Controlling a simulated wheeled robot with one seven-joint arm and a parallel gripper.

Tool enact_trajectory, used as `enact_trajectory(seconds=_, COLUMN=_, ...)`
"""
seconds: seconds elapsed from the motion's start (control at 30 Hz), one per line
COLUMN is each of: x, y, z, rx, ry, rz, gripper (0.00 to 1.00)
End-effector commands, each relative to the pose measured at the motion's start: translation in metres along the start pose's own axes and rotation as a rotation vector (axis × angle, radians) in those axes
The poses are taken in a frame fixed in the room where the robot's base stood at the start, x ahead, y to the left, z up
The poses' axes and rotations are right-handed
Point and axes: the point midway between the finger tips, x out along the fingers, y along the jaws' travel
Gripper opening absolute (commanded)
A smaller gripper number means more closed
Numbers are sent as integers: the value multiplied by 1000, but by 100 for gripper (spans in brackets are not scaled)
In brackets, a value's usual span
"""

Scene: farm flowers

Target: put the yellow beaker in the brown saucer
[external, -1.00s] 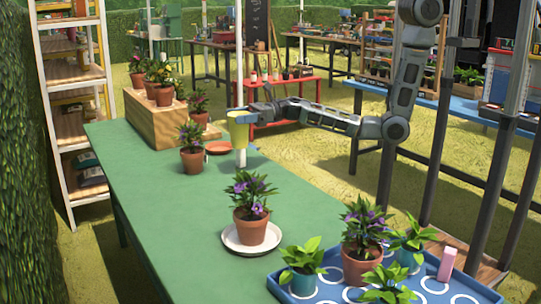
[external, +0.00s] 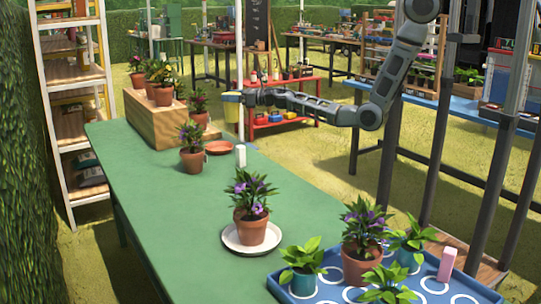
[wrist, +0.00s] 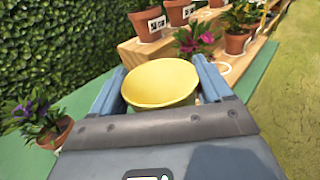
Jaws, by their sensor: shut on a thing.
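The yellow beaker (external: 231,106) is held up in the air near the far right edge of the green table. In the wrist view the beaker (wrist: 160,84) sits between both fingers, its wide round rim facing the camera. My gripper (external: 240,97) is shut on the beaker; it also shows in the wrist view (wrist: 158,70). The brown saucer (external: 218,149) lies on the table, lower in the external picture and slightly left of the beaker. The saucer looks empty. I cannot make it out in the wrist view.
A potted purple flower (external: 192,150) stands just left of the saucer, and a small white object (external: 240,155) just right of it. A wooden step (external: 155,118) with several pots is behind. The middle of the green table (external: 175,205) is clear.

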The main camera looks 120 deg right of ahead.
Motion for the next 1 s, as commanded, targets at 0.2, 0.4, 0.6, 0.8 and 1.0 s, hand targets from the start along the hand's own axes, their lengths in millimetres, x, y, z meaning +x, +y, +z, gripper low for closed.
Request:
enact_trajectory(seconds=0.2, x=17, y=46, z=-31, rx=1, ry=1, rz=6, gripper=35)
enact_trajectory(seconds=0.4, x=28, y=76, z=-51, rx=0, ry=0, rz=3, gripper=35)
enact_trajectory(seconds=0.6, x=32, y=86, z=-57, rx=1, ry=0, rz=2, gripper=35)
enact_trajectory(seconds=0.8, x=32, y=86, z=-76, rx=1, ry=0, rz=2, gripper=35)
enact_trajectory(seconds=1.0, x=32, y=86, z=-96, rx=1, ry=0, rz=2, gripper=35)
